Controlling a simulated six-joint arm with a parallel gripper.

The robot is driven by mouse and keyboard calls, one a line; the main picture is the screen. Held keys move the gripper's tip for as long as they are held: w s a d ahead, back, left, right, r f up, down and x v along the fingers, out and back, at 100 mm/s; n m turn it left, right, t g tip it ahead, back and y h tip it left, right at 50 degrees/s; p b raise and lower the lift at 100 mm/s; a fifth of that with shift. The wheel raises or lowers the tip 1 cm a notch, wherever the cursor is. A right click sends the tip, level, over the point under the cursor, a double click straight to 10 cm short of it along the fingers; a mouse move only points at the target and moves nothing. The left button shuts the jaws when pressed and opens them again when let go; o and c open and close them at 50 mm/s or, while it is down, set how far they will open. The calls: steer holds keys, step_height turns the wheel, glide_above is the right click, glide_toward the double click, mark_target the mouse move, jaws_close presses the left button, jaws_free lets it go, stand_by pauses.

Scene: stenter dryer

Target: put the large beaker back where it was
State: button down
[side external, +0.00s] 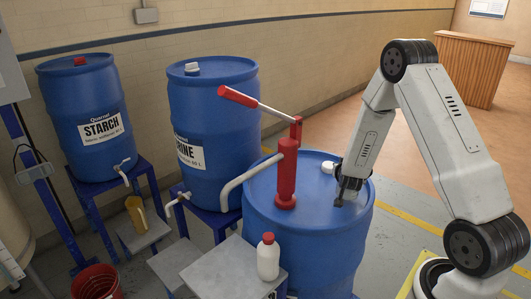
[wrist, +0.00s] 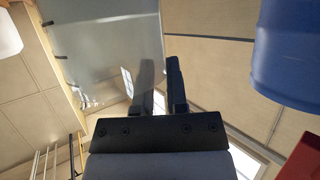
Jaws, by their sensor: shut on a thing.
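In the wrist view a large translucent grey shape with dark marks along one edge, which looks like the large beaker (wrist: 100,45), fills the upper left. My gripper (wrist: 162,80) is shut on it; one finger shows faintly through its wall and the other is clear of it. In the side view my gripper (side external: 345,192) appears over the right part of the front blue drum's top (side external: 322,215). I cannot make out the beaker's outline there, nor whether it touches anything.
A red hand pump (side external: 286,175) stands on the front drum. A white bottle with a red cap (side external: 268,260) stands on a grey stand (side external: 225,268) beside it. A yellow jug (side external: 136,215) is on a low stool. Two more blue drums (side external: 85,110) stand behind. A red bucket (side external: 97,283) is front left.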

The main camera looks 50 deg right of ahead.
steer(key=shift+f, duration=0.85)
steer(key=shift+f, duration=0.1)
steer(key=c, duration=0.7)
jaws_free()
steer(key=shift+o, duration=0.2)
steer(key=shift+s+a+r, duration=0.25)
steer(key=shift+a+r, duration=0.05)
steer(key=shift+a, duration=0.05)
steer(key=v, duration=1.1)
